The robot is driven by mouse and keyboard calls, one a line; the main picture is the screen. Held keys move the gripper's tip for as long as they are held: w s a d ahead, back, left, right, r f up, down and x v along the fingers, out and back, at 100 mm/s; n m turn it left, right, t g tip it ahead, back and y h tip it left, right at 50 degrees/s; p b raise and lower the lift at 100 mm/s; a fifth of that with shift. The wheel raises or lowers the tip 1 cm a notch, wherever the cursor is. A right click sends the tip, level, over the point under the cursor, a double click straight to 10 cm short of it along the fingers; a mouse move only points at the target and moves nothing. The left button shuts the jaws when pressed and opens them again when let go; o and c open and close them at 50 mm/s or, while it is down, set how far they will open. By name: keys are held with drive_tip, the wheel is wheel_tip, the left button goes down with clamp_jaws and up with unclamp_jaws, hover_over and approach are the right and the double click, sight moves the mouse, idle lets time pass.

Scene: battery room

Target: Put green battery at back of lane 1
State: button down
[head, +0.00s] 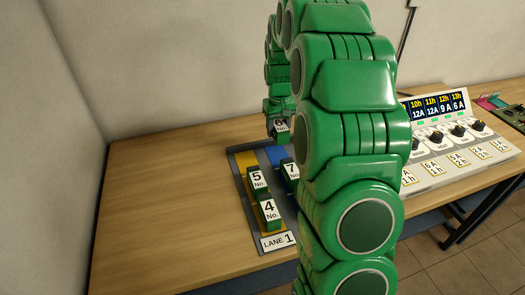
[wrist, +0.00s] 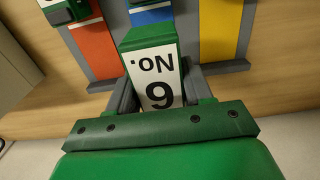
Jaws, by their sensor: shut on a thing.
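My gripper (wrist: 158,98) is shut on a green battery (wrist: 150,42) with a white label, upside down in the wrist view, that reads No. 6. In the head view the held battery (head: 281,127) is at the back of the lane tray (head: 236,170), nearer the blue lane than the yellow one. Lane 1 is the yellow lane (head: 246,158), marked by a LANE 1 plate (head: 278,242). Battery No. 5 (head: 258,182) and battery No. 4 (head: 268,211) stand in it, toward the front. Its back end is bare. My arm hides the tray's right side.
Battery No. 7 (head: 290,170) stands in the blue lane (head: 275,154). The wrist view also shows a red-orange lane (wrist: 90,42) with a green battery (wrist: 66,10). A sloped control panel (head: 450,140) with knobs stands to the right. The wooden table (head: 165,200) is clear on the left.

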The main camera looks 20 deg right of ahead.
drive_tip(key=s+a+r, duration=0.3)
drive_tip(key=s+a, duration=0.8)
drive_tip(key=s, duration=0.1)
hover_over(247, 163)
drive_tip(key=s, duration=0.1)
wheel_tip(247, 163, down, 8)
drive_tip(key=shift+s+f, duration=0.15)
drive_tip(key=shift+w+d+f, duration=0.1)
drive_tip(key=shift+w+f, duration=0.45)
drive_tip(key=shift+f, duration=0.15)
drive_tip(key=shift+w+f, duration=0.1)
drive_tip(key=shift+f, duration=1.5)
drive_tip(key=shift+f, duration=0.1)
drive_tip(key=shift+c, duration=2.3)
unclamp_jaws()
